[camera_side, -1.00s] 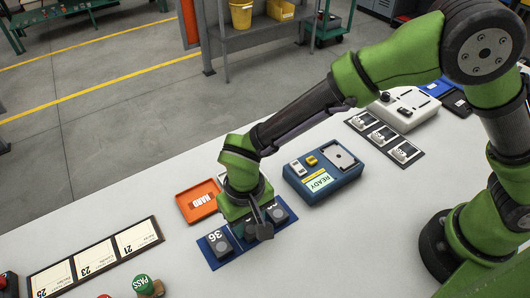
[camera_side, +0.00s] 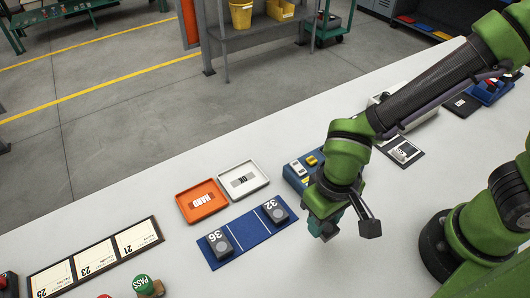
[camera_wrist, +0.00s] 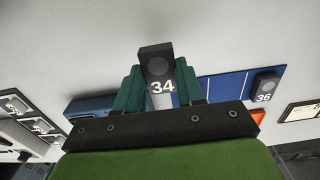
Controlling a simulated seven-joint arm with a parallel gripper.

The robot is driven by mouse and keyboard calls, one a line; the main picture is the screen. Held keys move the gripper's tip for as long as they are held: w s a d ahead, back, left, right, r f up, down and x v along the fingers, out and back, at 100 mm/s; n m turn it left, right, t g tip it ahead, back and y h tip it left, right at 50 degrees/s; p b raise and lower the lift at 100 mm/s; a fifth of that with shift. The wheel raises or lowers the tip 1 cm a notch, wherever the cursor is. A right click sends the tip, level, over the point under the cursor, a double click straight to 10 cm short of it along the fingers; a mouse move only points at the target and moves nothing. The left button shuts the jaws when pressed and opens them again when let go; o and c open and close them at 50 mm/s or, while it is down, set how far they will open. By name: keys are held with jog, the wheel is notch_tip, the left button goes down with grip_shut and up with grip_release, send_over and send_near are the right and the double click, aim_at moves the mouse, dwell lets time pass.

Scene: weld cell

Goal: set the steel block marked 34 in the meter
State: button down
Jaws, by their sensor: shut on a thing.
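The steel block marked 34 (camera_wrist: 158,66) is between the two green fingers of my gripper (camera_wrist: 158,88) in the wrist view. My gripper (camera_side: 325,228) is shut on it, above the bench and to the right of the blue mat in the side view. The meter, a blue box (camera_side: 297,168) with a white and a yellow button, stands behind my gripper. My arm hides its display and most of its top. A blue edge of the meter (camera_wrist: 88,104) shows at left in the wrist view.
The blue mat (camera_side: 245,238) holds blocks marked 36 (camera_side: 219,244) and 32 (camera_side: 275,211), with its middle place empty. An orange HARD tray (camera_side: 190,212) and a white OK tray (camera_side: 230,187) lie behind it. A PASS button (camera_side: 142,284) is at front left.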

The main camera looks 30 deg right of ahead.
jog(key=shift+s+d+r, duration=0.1)
jog(key=shift+s+d, duration=0.05)
jog(key=shift+d, duration=0.25)
jog(key=w+d+m, duration=0.1)
jog(key=w+d, duration=0.1)
jog(key=w+d+r+m, duration=0.1)
jog(key=w+d, duration=0.1)
jog(key=w, duration=0.1)
jog(key=w+d+r, duration=0.1)
jog(key=w+d, duration=0.1)
jog(key=shift+w+d+r+m, duration=0.1)
jog(key=shift+w+d+m, duration=0.1)
jog(key=shift+d+m, duration=0.2)
jog(key=shift+w+d+r+n, duration=1.4)
jog(key=shift+w+d+r, duration=1.05)
jog(key=shift+d, duration=1.95)
jog(key=shift+w+f, duration=0.2)
jog(key=shift+f, duration=3.7)
jog(key=c, duration=0.6)
grip_release()
jog(key=shift+f, duration=0.1)
